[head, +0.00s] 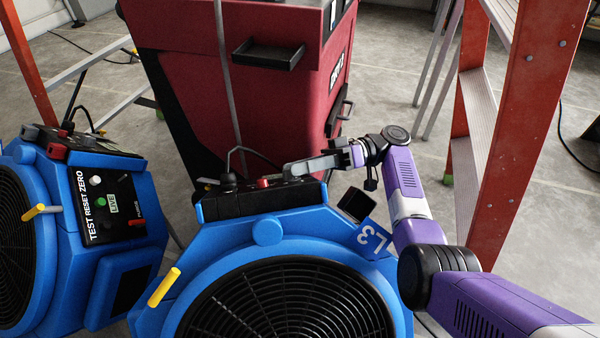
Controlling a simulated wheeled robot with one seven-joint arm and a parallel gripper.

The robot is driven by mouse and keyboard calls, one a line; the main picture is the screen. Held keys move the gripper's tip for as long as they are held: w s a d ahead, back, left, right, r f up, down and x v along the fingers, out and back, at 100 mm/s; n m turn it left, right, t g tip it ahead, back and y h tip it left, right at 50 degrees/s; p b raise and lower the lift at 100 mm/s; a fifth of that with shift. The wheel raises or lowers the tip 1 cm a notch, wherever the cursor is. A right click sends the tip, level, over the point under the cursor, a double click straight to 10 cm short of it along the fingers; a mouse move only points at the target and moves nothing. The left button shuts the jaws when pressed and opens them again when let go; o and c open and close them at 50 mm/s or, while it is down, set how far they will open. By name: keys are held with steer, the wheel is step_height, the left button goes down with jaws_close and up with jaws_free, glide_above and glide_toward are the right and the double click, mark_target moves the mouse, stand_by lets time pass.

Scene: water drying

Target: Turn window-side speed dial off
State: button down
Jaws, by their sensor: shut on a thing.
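A blue blower (267,235) with a round black grille stands at the front centre. It has a black control panel (255,200) along its top back edge, with a small red knob (263,183) on it. My gripper (290,170) reaches in from the right over this panel, just right of the red knob. Its fingers are shut on the speed dial at the panel, which the fingers mostly hide. The dial's markings and setting cannot be read. No window shows.
A second blue blower (30,240) with a labelled side panel (108,208) stands at the left. A dark red machine (180,70) stands close behind the panel. An orange ladder (520,120) stands at the right, near my arm. Bare grey floor shows behind.

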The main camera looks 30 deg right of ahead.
steer(key=shift+a+f, duration=0.1)
steer(key=shift+f, duration=0.05)
steer(key=c, duration=1)
jaws_free()
steer(key=shift+d, duration=0.75)
steer(key=shift+s+d+f+b, duration=0.15)
steer(key=shift+d+b, duration=0.05)
steer(key=shift+d, duration=1.4)
steer(key=shift+s+d+f+b, duration=0.1)
steer(key=shift+d+b, duration=0.05)
steer(key=shift+d, duration=1.4)
